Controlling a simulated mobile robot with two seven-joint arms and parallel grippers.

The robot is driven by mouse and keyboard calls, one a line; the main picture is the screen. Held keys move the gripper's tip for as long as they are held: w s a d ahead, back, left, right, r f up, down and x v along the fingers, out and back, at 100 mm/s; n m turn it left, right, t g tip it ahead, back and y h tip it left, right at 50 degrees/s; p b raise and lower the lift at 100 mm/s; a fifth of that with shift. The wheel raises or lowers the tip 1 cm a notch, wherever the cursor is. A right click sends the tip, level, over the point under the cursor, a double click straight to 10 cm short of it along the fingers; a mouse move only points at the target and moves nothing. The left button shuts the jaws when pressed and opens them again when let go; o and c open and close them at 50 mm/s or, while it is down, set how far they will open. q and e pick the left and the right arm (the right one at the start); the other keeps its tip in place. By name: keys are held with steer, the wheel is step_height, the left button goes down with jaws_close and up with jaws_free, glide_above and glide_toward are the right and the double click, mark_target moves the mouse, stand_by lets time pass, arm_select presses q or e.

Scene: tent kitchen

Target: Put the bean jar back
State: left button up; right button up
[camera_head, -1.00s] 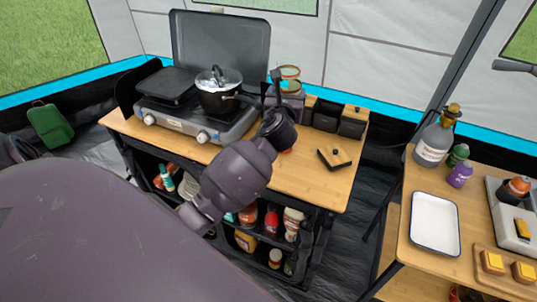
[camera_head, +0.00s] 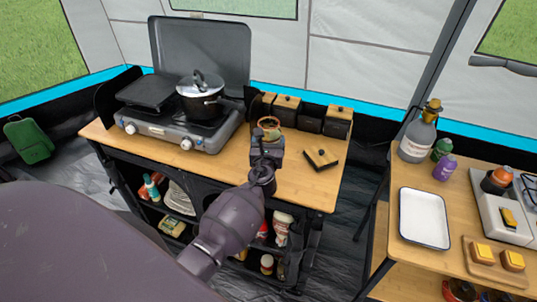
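A small glass jar with a brownish rim (camera_head: 268,124), which I take for the bean jar, is above or at the kitchen table's back middle, in front of the row of black canisters. My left gripper (camera_head: 265,152) is at its near side and appears shut on it; the fingers are partly hidden by the wrist. The jar looks upright. I cannot tell whether its base touches the table. My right gripper is not in view.
Black canisters with wooden lids (camera_head: 311,115) line the table's back edge. A stove (camera_head: 180,128) with a pot (camera_head: 199,98) stands left. A side table holds a white tray (camera_head: 425,217). Bare tabletop (camera_head: 300,185) is at front right.

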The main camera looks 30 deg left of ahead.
arm_select(q)
step_height(320, 180, down, 3)
steer(key=shift+f+b, duration=0.2)
steer(key=shift+b, duration=0.7)
steer(key=shift+f, duration=0.5)
steer(key=o, duration=0.9)
steer(key=shift+o, duration=0.9)
steer(key=shift+r, duration=0.2)
steer(key=s+d+f+n+g+h, duration=0.1)
steer(key=s+d+f+n+h, duration=0.2)
steer(key=s+n, duration=0.6)
steer(key=s+d+f+n+g+h, duration=0.1)
steer(key=s+d+f+n+h, duration=0.1)
steer(key=s+n, duration=0.8)
steer(key=s+d+f+n+g+h, duration=0.2)
steer(key=s+d+f+n, duration=0.3)
steer(key=s+n, duration=0.5)
steer(key=shift+s+d+h, duration=0.15)
steer(key=shift+d+h, duration=0.05)
steer(key=shift+h, duration=0.6)
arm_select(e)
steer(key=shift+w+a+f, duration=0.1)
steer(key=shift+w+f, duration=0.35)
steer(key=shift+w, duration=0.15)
